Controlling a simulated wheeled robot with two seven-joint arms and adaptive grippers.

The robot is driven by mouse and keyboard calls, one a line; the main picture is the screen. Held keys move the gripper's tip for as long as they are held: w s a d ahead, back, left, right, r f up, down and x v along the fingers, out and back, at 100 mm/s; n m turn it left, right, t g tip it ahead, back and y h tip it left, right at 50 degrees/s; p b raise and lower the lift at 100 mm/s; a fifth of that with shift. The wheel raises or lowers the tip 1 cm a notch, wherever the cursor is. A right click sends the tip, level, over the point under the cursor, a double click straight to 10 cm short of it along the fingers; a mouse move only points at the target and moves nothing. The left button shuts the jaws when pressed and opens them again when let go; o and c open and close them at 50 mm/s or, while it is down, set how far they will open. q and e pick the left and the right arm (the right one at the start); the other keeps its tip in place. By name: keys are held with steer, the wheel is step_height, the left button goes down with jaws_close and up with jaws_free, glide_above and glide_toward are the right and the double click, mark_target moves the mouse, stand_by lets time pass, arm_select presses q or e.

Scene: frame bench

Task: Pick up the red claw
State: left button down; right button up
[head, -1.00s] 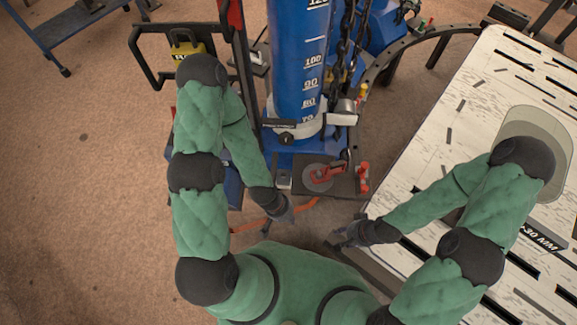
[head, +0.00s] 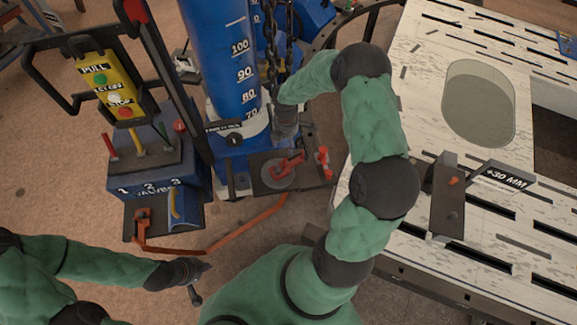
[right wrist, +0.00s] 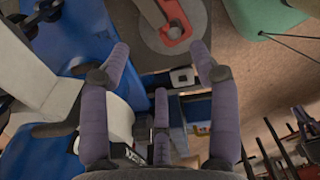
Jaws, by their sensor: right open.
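The red claw (head: 290,164) lies on a round grey disc on a dark plate at the foot of the blue column. In the right wrist view the red claw (right wrist: 176,30) shows at the top, beyond the fingertips and partly cut off by the picture edge. My right gripper (head: 285,133) is just behind the claw, beside the column; its fingers are hard to make out in the head view. In the right wrist view my right gripper (right wrist: 160,50) is open with nothing between its fingers. My left gripper (head: 201,282) hangs empty at the lower left, fingers apart.
The blue marked column (head: 230,60) and a hanging chain stand close to my right gripper. Smaller red parts (head: 323,161) sit at the plate's right edge. A numbered valve box (head: 150,180) stands left, and a slotted white bench (head: 435,125) fills the right.

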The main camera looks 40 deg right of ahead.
mark_target(288, 155)
steer(key=shift+d+f, duration=0.3)
steer(key=shift+d, duration=0.05)
step_height(288, 155, down, 5)
steer(key=shift+b, duration=1.05)
steer(key=f+b, duration=0.2)
steer(key=f, duration=0.3)
steer(key=shift+d+b, duration=0.25)
steer(key=shift+b, duration=0.15)
steer(key=shift+r, duration=0.1)
jaws_close()
